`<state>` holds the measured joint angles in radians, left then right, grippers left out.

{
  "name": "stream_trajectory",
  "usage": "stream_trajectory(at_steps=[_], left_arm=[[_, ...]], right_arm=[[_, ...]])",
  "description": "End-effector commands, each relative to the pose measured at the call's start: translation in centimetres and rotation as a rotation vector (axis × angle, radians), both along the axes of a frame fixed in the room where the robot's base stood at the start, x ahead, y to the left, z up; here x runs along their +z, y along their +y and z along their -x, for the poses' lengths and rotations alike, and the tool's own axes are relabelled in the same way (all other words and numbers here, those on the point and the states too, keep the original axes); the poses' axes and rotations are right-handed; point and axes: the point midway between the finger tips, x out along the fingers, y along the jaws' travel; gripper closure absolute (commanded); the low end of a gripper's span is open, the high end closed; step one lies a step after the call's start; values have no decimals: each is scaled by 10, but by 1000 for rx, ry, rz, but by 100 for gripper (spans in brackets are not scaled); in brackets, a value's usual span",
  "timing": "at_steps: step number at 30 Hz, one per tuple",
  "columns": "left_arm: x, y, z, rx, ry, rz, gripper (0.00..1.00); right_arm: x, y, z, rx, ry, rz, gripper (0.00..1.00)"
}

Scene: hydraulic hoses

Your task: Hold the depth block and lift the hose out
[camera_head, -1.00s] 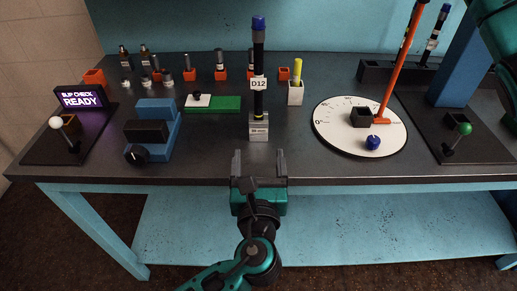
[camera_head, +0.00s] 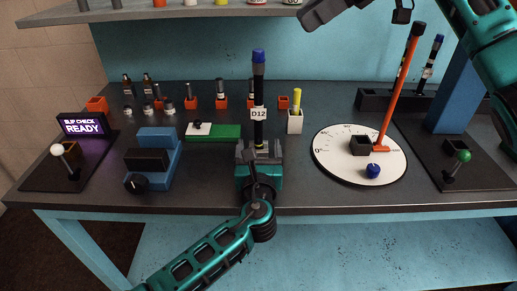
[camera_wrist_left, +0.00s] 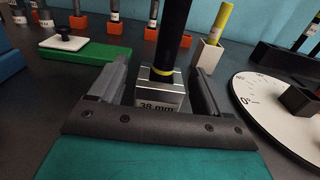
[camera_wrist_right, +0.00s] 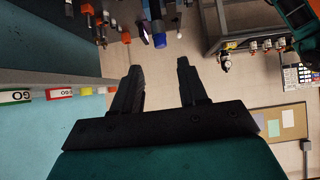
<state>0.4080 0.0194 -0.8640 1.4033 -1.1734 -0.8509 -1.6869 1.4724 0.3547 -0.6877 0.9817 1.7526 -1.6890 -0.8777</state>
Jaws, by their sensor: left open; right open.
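The hose (camera_head: 259,90) is black with a blue top, a white D12 tag and a yellow band low down. It stands upright in the depth block. The depth block (camera_wrist_left: 162,92) is silver and marked 38 mm in the left wrist view; in the head view my left gripper mostly hides it. My left gripper (camera_head: 259,150) is open, with one finger on each side of the block. Gaps show between the fingers and the block in the left wrist view (camera_wrist_left: 162,80). My right gripper (camera_wrist_right: 160,75) is open and empty, raised high above the right of the bench.
A green and white plate (camera_head: 214,131) lies left of the block. A pale block with a yellow pin (camera_head: 295,120) stands close at the right. The white dial (camera_head: 345,165) with a leaning orange rod (camera_head: 398,90) is further right. A shelf (camera_head: 160,13) hangs above.

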Motion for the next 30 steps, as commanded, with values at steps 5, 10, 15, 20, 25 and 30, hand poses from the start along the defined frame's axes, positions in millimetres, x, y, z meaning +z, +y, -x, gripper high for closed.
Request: stream_trajectory(at_steps=[5,10,15,20,25,30], left_arm=[[0,0,0,0,0,0,23],[0,0,0,0,0,0,38],[0,0,0,0,0,-1,55],[0,0,0,0,0,-1,70],[0,0,0,0,0,-1,80],[-1,0,0,0,0,-1,80]], right_arm=[[0,0,0,0,0,0,57],[0,0,0,0,0,0,57],[0,0,0,0,0,0,57],[0,0,0,0,0,0,57],[0,0,0,-1,0,1,52],[-18,3,-1,-48,9,21,51]])
